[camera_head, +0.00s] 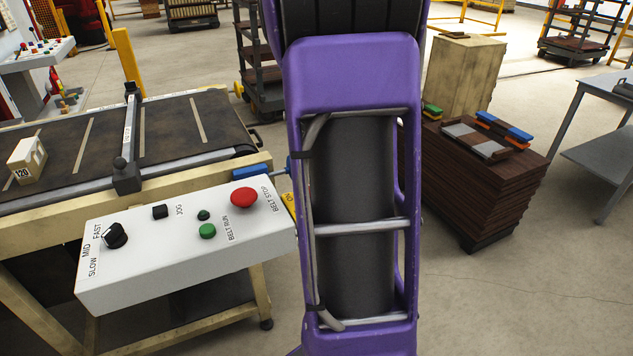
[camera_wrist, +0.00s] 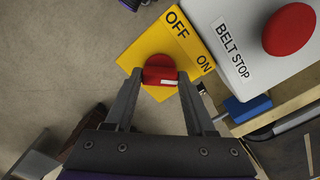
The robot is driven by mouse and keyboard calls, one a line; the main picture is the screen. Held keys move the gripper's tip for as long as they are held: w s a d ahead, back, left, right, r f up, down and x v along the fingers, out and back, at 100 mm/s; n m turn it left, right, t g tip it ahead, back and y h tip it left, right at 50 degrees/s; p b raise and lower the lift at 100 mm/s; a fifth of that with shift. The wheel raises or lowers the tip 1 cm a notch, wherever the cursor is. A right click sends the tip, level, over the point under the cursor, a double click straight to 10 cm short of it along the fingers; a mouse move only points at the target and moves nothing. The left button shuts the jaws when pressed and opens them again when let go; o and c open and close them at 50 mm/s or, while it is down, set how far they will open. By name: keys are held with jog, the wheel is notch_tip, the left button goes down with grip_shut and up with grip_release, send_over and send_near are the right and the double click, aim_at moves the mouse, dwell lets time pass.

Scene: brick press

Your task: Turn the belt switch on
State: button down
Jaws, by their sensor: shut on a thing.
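The belt switch is a red knob (camera_wrist: 159,66) on a yellow plate (camera_wrist: 140,53) marked OFF and ON, seen in the wrist view. A white mark lies on the right part of the knob's grip bar, which runs about level across the picture. It points rightward, more toward the ON side than OFF, but I cannot tell its exact setting. My gripper (camera_wrist: 158,78) is shut on the knob, one finger on each side. In the head view only a yellow sliver of the plate (camera_head: 289,205) shows beside my purple arm, which hides the knob and gripper.
A white control box (camera_head: 170,270) carries the red BELT STOP button (camera_head: 244,198), also in the wrist view (camera_wrist: 289,29), a green BELT RUN button (camera_head: 207,231) and a speed knob (camera_head: 115,235). The conveyor (camera_head: 65,150) lies behind. A brown stack (camera_head: 475,190) stands right.

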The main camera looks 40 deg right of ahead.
dwell(0.3)
jog(key=shift+c, duration=1.2)
grip_release()
jog(key=shift+r, duration=0.15)
notch_tip(320, 180, up, 17)
jog(key=p, duration=0.2)
